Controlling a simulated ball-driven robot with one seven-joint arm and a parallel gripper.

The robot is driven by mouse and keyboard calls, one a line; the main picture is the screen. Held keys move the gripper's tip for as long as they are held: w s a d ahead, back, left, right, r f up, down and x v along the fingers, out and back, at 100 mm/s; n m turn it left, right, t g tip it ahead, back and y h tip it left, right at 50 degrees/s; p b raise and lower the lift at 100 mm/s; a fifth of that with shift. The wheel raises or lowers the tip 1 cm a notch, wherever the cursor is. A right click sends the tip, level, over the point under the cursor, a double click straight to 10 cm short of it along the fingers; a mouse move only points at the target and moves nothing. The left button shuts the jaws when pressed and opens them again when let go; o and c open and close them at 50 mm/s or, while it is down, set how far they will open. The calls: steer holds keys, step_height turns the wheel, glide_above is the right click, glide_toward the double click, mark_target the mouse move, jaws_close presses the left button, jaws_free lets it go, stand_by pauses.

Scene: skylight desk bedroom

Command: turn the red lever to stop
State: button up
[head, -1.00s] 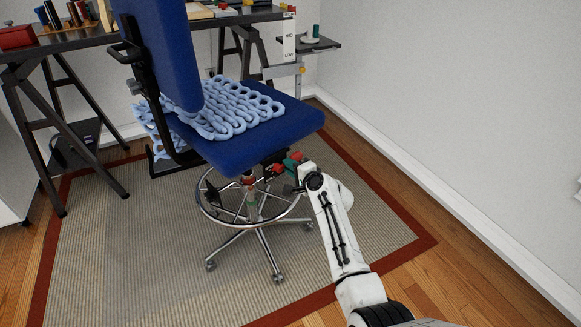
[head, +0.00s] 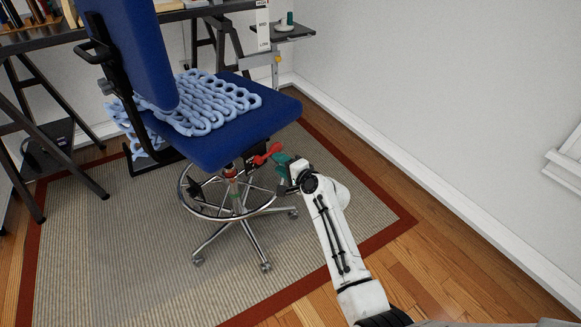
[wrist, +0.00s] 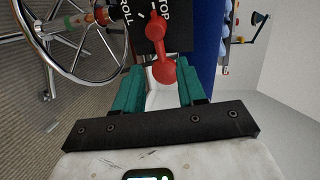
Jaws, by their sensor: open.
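The red lever (head: 268,152) sits under the right side of the blue chair seat (head: 225,130), pointing right in the head view. In the wrist view the red lever (wrist: 160,50) lies over a black plate (wrist: 143,38) with white lettering, "ROLL" to its left and "STOP" close on its right, partly covered. My gripper (head: 286,165) is open, with teal fingers just right of the lever's end. In the wrist view my gripper (wrist: 160,80) has its fingers either side of the lever's rounded end; I cannot tell whether they touch it.
A chrome foot ring (head: 195,203) and wheeled base stand below the seat on a rug (head: 110,255). A light-blue knitted piece (head: 205,100) lies on the seat. A dark desk (head: 40,42) is behind; the wall (head: 430,90) is right, with free floor before it.

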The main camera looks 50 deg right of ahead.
steer(key=v, duration=0.5)
steer(key=shift+s+p, duration=0.15)
steer(key=shift+p, duration=0.25)
steer(key=s+a+f+n+g+y, duration=0.2)
steer(key=s+a+f+n+g, duration=0.25)
steer(key=s+a+n, duration=0.45)
steer(key=s+a+f+n+g+y, duration=0.2)
steer(key=s+a+f+n+g, duration=0.25)
steer(key=s+a, duration=0.4)
steer(key=s+a+r+n+g+h, duration=0.15)
steer(key=s+n+g, duration=0.35)
steer(key=s, duration=1.1)
step_height(320, 180, up, 15)
steer(key=p, duration=1.4)
steer(key=shift+s+f+g+h, duration=0.2)
steer(key=shift+g+h, duration=0.1)
steer(key=shift+h, duration=0.05)
